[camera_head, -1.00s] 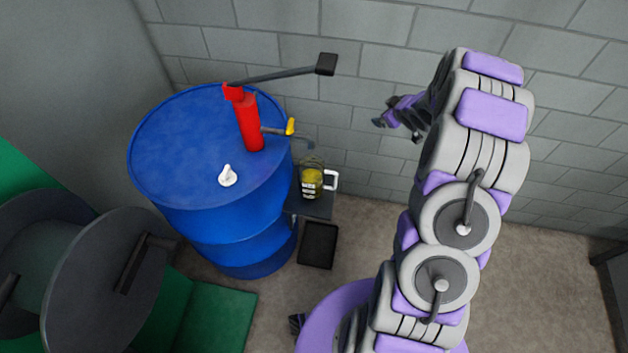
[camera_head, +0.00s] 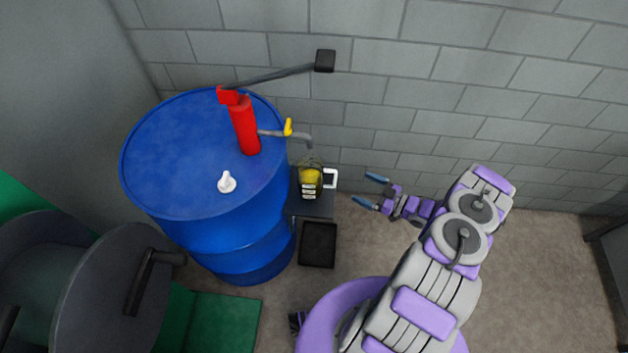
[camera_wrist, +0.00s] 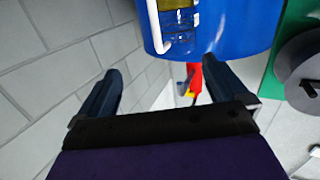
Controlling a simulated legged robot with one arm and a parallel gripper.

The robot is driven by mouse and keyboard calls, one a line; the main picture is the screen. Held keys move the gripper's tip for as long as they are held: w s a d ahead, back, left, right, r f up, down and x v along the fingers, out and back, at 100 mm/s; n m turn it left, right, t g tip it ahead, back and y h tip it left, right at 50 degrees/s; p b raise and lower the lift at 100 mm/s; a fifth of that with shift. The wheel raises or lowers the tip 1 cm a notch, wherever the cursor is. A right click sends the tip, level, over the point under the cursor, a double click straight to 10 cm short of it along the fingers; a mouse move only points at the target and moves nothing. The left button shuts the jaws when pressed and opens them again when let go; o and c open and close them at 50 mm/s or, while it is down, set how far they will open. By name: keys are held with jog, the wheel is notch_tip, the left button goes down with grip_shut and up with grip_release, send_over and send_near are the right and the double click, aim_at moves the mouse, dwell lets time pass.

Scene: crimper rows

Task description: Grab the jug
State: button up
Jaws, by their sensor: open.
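The jug (camera_head: 311,178) holds yellow liquid and has a white handle on its right side. It stands on a small dark stand beside the blue drum, under the pump spout. My gripper (camera_head: 370,190) is open and empty, to the right of the jug, with its blue fingers pointing left toward the handle and a gap between. In the wrist view the jug (camera_wrist: 178,22) shows at the top, partly cut off, with its white handle at its left. The gripper fingers (camera_wrist: 162,88) are spread apart below it with nothing between them.
The blue drum (camera_head: 190,225) carries a red pump (camera_head: 244,125) with a long lever (camera_head: 270,76) and a spout with a yellow part. A lower dark tray (camera_head: 318,245) is below the stand (camera_head: 312,207). A block wall (camera_head: 450,100) runs behind. Open floor lies right of the stand.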

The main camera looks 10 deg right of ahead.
jog(key=s, duration=0.2)
jog(key=b, duration=0.3)
send_near(322, 176)
jog(key=shift+y, duration=0.4)
jog(key=x, duration=0.4)
jog(key=shift+a+f, duration=0.2)
jog(key=shift+f, duration=0.1)
jog(key=shift+r+b+x, duration=0.1)
jog(key=shift+b+x, duration=0.3)
jog(key=shift+x, duration=1.2)
jog(key=shift+r+b+x, duration=0.15)
jog(key=shift+b+x, duration=0.25)
jog(key=shift+x, duration=1.2)
jog(key=shift+w, duration=0.1)
jog(key=shift+d, duration=0.1)
jog(key=c, duration=1.3)
jog(key=shift+o, duration=0.2)
jog(key=shift+r, duration=0.1)
